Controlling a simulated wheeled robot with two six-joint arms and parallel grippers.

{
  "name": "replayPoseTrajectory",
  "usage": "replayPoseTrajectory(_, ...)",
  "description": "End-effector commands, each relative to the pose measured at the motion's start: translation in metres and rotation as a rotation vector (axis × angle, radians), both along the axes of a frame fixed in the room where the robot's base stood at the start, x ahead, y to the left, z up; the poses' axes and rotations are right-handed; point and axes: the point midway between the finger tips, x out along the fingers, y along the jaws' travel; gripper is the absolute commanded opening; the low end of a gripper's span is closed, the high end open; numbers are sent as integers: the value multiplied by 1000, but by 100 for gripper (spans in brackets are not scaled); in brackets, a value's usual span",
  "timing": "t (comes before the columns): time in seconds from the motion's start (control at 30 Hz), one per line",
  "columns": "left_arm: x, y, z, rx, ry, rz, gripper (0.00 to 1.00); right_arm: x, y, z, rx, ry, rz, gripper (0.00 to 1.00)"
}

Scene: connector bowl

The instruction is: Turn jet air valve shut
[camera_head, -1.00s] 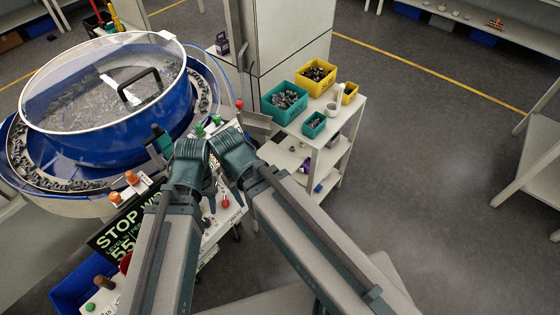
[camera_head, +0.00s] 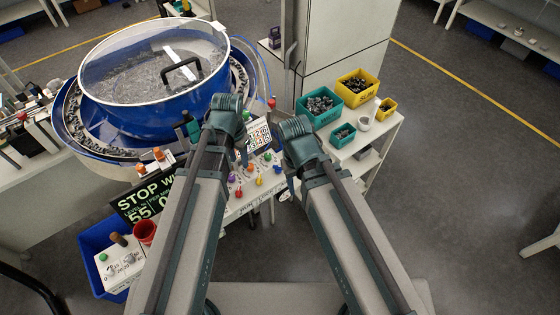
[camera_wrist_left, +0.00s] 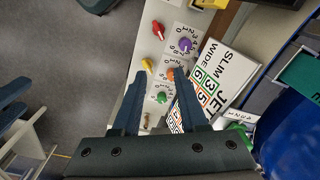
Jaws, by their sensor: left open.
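A white panel with coloured valve knobs sits below the bowl feeder. In the left wrist view it shows a red knob (camera_wrist_left: 157,28), purple knob (camera_wrist_left: 185,45), yellow knob (camera_wrist_left: 147,64), orange knob (camera_wrist_left: 172,73) and green knob (camera_wrist_left: 161,97), some on numbered dials. A sign (camera_wrist_left: 215,80) beside them reads SLIM, WIDE and JET; I cannot tell which knob is the jet air valve. My left gripper (camera_wrist_left: 161,73) is open and empty, its fingers over the panel with the orange and green knobs between them in view. My right gripper (camera_head: 291,187) hangs right of the panel, its jaws unclear.
The blue bowl feeder (camera_head: 150,115) with a clear lid stands at the left. A STOP display (camera_head: 146,196) and a red cup (camera_head: 145,231) stand left of the panel. A white shelf (camera_head: 375,143) carries bins at right.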

Motion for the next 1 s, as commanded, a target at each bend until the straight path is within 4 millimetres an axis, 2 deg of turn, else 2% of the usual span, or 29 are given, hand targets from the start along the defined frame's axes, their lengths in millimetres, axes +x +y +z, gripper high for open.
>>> replayPoseTrajectory(0.03, 10, -6, 2, 1, 1, -64, 42, 0, 0, 2, 0, 0, 0, 50)
replayPoseTrajectory(0.17, 27, -23, 3, 7, 7, -273, 42, 0, 0, 3, 0, 0, 0, 50)
replayPoseTrajectory(0.4, 63, -80, 3, 20, 24, -818, 42, 0, 0, 3, 0, 0, 0, 50)
replayPoseTrajectory(0.53, 73, -105, 3, 24, 34, -1048, 42, 0, 0, 3, 0, 0, 0, 50)
replayPoseTrajectory(0.7, 76, -119, 3, 26, 39, -1188, 42, 0, 0, 3, 0, 0, 0, 50)
replayPoseTrajectory(1.0, 76, -119, -2, 25, 38, -1204, 42, 0, 0, -1, 0, 0, 0, 50)
